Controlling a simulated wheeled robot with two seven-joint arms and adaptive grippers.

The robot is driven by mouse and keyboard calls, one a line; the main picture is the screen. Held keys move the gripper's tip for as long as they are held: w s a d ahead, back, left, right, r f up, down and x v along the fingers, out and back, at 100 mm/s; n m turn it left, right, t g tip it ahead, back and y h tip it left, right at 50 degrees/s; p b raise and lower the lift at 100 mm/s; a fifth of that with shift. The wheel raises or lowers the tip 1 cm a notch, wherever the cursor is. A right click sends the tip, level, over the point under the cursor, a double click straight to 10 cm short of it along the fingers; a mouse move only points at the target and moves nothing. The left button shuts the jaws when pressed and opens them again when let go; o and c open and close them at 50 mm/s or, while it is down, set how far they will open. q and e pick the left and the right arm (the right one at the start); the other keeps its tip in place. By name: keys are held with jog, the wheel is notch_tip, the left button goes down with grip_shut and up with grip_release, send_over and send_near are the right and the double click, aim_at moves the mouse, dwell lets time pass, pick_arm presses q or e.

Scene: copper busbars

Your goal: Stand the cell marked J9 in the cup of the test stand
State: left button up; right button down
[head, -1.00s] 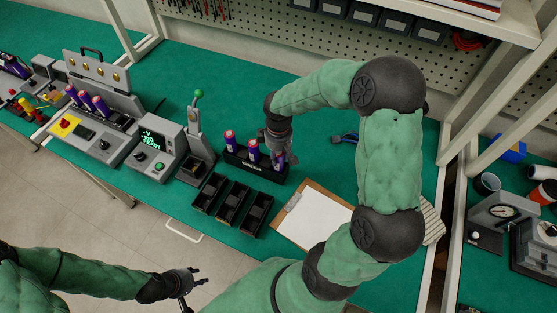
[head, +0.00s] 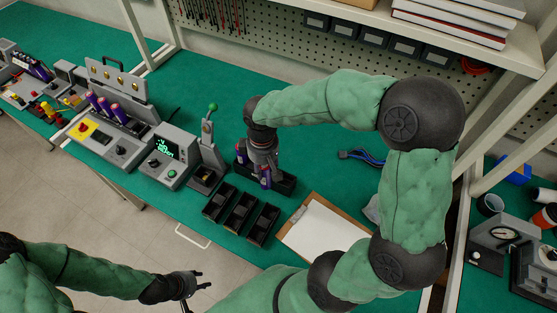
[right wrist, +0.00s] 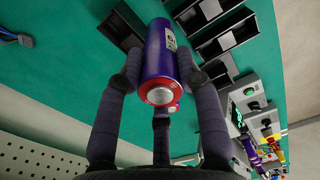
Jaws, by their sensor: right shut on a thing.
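My right gripper (head: 264,168) is above the black cell rack (head: 287,185), shut on a purple cell with a red end ring (right wrist: 163,62). In the head view this cell (head: 266,180) hangs below my fingers, in front of the rack. Its white label is partly in view, but I cannot read the mark. Another cell (head: 241,154) stands at the rack's left end; a red cell top (right wrist: 174,107) also shows behind a finger. The test stand (head: 206,165), with a green-knobbed lever, is left of the rack; I cannot make out its cup. My left gripper (head: 195,285) is open and empty, low at left.
A display box (head: 165,162) with green text adjoins the stand. Black trays (head: 241,212) lie in front of the rack, and a clipboard (head: 318,235) to the right. Other cells stand in a grey fixture (head: 130,125) at left. Green bench is free behind the rack.

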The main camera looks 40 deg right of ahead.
jog(key=w+a+r+n+p, duration=0.1)
jog(key=w+a+n+p, duration=0.1)
jog(key=w+a, duration=0.3)
jog(key=w+a+r+n+p, duration=0.15)
jog(key=w+a, duration=0.25)
jog(key=w, duration=0.4)
jog(key=w+a+f+n+p, duration=0.1)
jog(key=w+a+f+n, duration=0.1)
jog(key=w+a+f, duration=0.3)
jog(key=shift+w+f, duration=2.35)
jog(key=shift+f, duration=0.45)
jog(key=shift+a+n, duration=0.1)
jog(key=shift+n, duration=0.15)
jog(key=shift+f+b, duration=0.9)
jog(key=shift+f, duration=0.55)
jog(key=shift+f, duration=0.2)
jog(key=shift+f, duration=0.15)
